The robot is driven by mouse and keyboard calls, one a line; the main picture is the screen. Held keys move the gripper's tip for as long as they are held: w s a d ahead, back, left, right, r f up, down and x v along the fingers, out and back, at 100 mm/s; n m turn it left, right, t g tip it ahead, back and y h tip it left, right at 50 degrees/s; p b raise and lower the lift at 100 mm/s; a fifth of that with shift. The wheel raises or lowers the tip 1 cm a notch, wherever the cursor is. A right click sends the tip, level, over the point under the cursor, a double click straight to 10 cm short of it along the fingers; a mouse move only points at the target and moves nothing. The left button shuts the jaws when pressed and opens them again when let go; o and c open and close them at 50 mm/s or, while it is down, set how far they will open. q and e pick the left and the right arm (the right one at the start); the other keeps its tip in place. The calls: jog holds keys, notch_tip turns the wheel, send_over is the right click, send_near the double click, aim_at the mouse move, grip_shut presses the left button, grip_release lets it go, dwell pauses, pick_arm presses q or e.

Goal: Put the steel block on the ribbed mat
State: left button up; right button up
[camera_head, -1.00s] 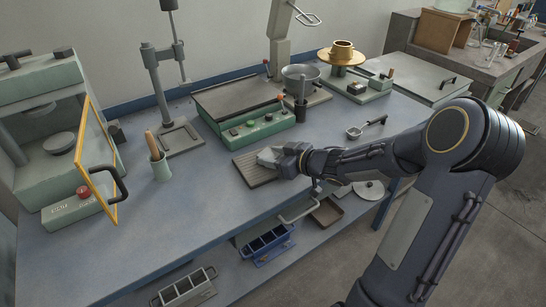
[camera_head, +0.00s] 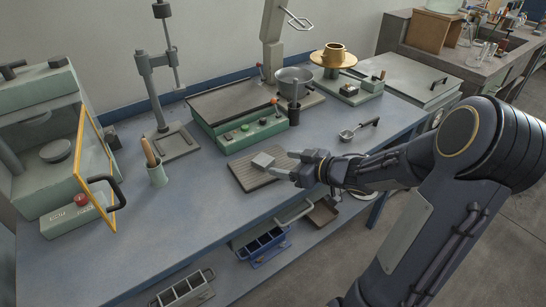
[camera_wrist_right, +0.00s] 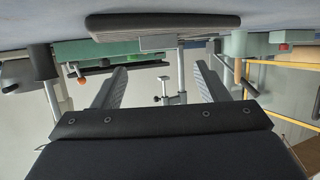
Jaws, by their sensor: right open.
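The steel block (camera_head: 262,160) is a small grey block resting on the ribbed mat (camera_head: 248,180), toward its far side. The mat is a dark brown, grooved slab lying flat on the bench. My right gripper (camera_head: 289,163) is open and empty just right of the block, with a small gap between them. In the right wrist view, which looks upside down, the two fingers (camera_wrist_right: 160,88) are spread apart. The mat (camera_wrist_right: 120,24) shows above them, and the grey block (camera_wrist_right: 160,42) sits against it. My left gripper is not in view.
A green control box (camera_head: 255,133) stands behind the mat. A green cup (camera_head: 157,173) with a wooden-handled tool and a cabinet with an open yellow-framed door (camera_head: 82,150) stand left. The bench's front left is clear.

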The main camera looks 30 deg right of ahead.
jog(key=v, duration=0.4)
jog(key=shift+s+d+r+p, duration=0.15)
jog(key=shift+s+d+p, duration=0.05)
jog(key=shift+p, duration=0.2)
notch_tip(320, 180, up, 5)
jog(key=d+m+h, duration=0.2)
jog(key=m+h, duration=0.1)
jog(key=h, duration=0.2)
jog(key=s+a+m+g+h, duration=0.2)
jog(key=s+a+m+h, duration=0.1)
jog(key=s, duration=0.2)
jog(key=s+a+f+g+y, duration=0.2)
jog(key=s+a+g+y, duration=0.3)
jog(key=s+a, duration=0.9)
jog(key=shift+a+f+y, duration=0.4)
jog(key=shift+a+y, duration=0.15)
jog(key=shift+y, duration=0.35)
jog(key=shift+r, duration=0.1)
notch_tip(320, 180, up, 8)
jog(key=p, duration=0.8)
jog(key=shift+r, duration=0.15)
